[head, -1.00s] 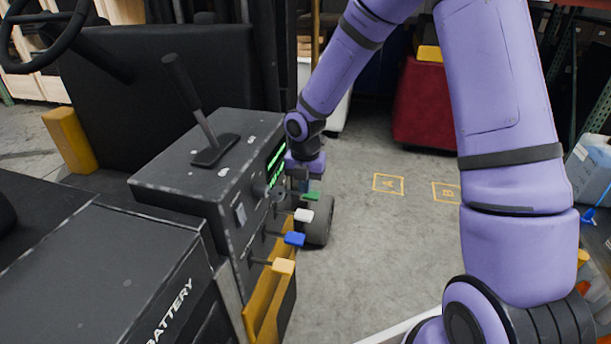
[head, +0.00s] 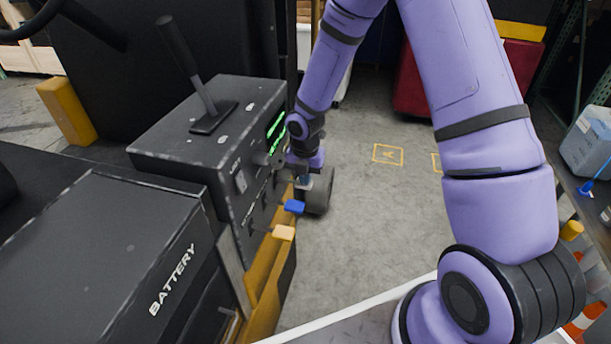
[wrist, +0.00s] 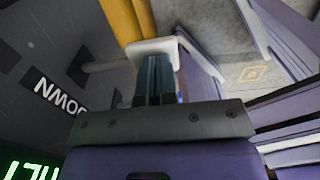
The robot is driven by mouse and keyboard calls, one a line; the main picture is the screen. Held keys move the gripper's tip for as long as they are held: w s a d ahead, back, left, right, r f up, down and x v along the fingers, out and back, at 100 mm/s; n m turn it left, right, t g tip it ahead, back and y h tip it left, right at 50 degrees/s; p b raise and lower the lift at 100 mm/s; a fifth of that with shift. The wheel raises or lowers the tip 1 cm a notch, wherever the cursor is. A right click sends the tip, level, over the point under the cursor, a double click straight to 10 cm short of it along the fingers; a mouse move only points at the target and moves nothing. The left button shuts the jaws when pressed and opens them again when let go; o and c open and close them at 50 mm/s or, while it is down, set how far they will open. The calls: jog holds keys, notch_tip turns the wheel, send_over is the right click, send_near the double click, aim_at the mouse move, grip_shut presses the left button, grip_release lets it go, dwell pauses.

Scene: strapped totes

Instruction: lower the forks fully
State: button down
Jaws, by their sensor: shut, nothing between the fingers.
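The black control box (head: 215,135) of the truck carries levers with coloured knobs on its right side. The blue knob (head: 294,207) and the pale orange knob (head: 284,232) show in the head view. My gripper (head: 304,182) is at the levers beyond the blue knob and hides most of that area. In the wrist view my gripper (wrist: 158,75) is shut and empty, its fingertips at the white knob (wrist: 152,46); whether they touch it I cannot tell. A label reading DOWN (wrist: 60,96) is on the panel beside it. The forks are not in view.
A tall black lever (head: 187,65) stands on top of the box. A yellow rail (head: 265,285) runs below the levers. The battery cover (head: 120,260) is in front. Open floor (head: 370,210) lies to the right, with a red container (head: 408,95) behind.

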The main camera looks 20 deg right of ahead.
aim_at(308, 189)
jog(key=shift+s+d+f+t+y, duration=0.15)
jog(key=shift+d+f+t+y, duration=0.15)
jog(key=shift+f+y, duration=0.3)
notch_tip(308, 189, down, 3)
jog(key=shift+a+r, duration=0.1)
jog(key=shift+s, duration=0.1)
jog(key=shift+s+f, duration=0.15)
jog(key=shift+f, duration=0.05)
dwell(1.2)
